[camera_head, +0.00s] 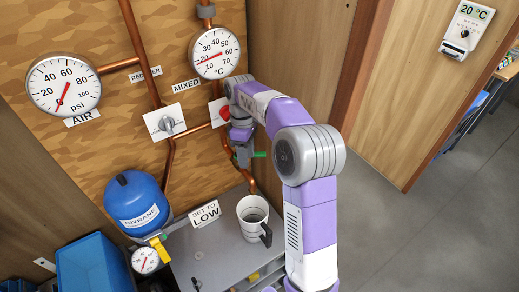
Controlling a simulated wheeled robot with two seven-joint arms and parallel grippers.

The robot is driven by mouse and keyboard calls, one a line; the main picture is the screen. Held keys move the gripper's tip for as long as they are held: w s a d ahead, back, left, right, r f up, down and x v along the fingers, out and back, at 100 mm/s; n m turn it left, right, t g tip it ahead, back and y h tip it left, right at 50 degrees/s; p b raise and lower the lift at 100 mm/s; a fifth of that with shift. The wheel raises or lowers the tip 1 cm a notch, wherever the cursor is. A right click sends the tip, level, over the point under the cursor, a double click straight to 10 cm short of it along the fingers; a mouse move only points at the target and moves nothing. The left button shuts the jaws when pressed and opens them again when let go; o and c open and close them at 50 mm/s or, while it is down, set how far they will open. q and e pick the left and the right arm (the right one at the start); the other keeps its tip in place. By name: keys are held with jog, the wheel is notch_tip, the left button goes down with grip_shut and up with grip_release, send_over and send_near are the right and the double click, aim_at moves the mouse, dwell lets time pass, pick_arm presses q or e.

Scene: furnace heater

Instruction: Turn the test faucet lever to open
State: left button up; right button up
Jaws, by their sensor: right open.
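A small green lever (260,154), which looks like the test faucet lever, sticks out to the right below my right wrist, above the white mug. The faucet body behind it is mostly hidden. My right gripper (243,157) points down at the copper pipe beside the green lever. It is open; its fingers are small and dark, and I cannot tell whether they touch the lever. My left gripper is not in view.
A white mug (252,217) stands on the grey box top (215,252) by a "SET TO LOW" sign (205,213). A red knob (225,112) is partly behind my wrist. A grey knob (170,125), gauges (216,53) and a blue tank (138,203) are left. The right floor is clear.

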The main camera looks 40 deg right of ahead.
aim_at(257, 153)
jog(key=d+r+n, duration=0.1)
jog(key=d, duration=0.1)
jog(key=w+d+r+n+t, duration=0.1)
jog(key=d, duration=0.1)
jog(key=d+r+n+t+h+b, duration=0.1)
jog(key=r, duration=0.1)
jog(key=shift+w+d+n, duration=0.4)
jog(key=shift+d+f, duration=0.1)
jog(key=shift+f, duration=0.05)
notch_tip(257, 153, down, 7)
jog(key=shift+b, duration=0.8)
jog(key=shift+c, duration=0.3)
grip_shut()
